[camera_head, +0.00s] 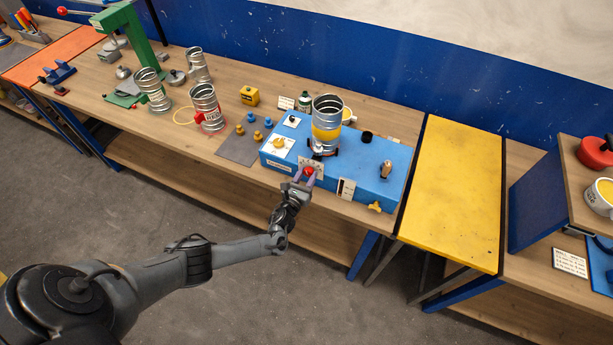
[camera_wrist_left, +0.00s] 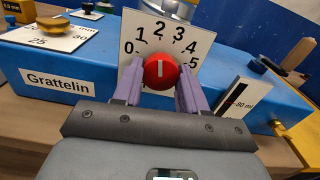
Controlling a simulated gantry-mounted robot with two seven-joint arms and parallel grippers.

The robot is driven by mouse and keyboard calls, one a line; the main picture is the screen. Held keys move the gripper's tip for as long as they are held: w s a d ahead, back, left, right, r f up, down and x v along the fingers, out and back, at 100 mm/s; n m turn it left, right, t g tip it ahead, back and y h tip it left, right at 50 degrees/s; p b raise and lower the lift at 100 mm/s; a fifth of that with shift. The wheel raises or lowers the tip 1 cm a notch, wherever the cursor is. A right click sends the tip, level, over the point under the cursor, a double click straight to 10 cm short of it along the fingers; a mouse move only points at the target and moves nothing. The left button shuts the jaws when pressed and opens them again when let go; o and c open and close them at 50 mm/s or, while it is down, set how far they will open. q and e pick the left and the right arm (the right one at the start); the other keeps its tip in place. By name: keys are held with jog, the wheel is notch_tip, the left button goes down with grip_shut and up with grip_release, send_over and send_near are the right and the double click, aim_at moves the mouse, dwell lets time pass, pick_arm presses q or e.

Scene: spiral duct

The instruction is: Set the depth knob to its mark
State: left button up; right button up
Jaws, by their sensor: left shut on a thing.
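A red knob (camera_wrist_left: 160,71) sits on the front of the blue machine (camera_head: 371,160), in front of a white dial plate (camera_wrist_left: 205,42) numbered 0 to 5. The white line on the knob stands upright in the left wrist view, pointing about at the 2. My left gripper (camera_wrist_left: 158,82) has its purple fingers on both sides of the knob, shut on it. In the head view the gripper (camera_head: 306,175) reaches the machine's front from below. No separate target mark can be made out on the dial. My right gripper is not in view.
A yellow knob (camera_wrist_left: 52,22) on its own scale plate is left of the dial. A slot gauge labelled 80 ml (camera_wrist_left: 239,95) is to the right. A metal spiral duct (camera_head: 327,112) stands on the machine. A yellow table (camera_head: 452,190) adjoins on the right.

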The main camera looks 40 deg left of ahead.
pick_arm(q)
jog(key=o, duration=1.1)
jog(key=shift+c, duration=0.2)
jog(key=shift+s+d, duration=0.2)
jog(key=shift+s, duration=0.35)
jog(key=p+v, duration=0.1)
jog(key=v, duration=0.8)
jog(key=shift+s+p, duration=0.3)
jog(key=shift+d, duration=0.1)
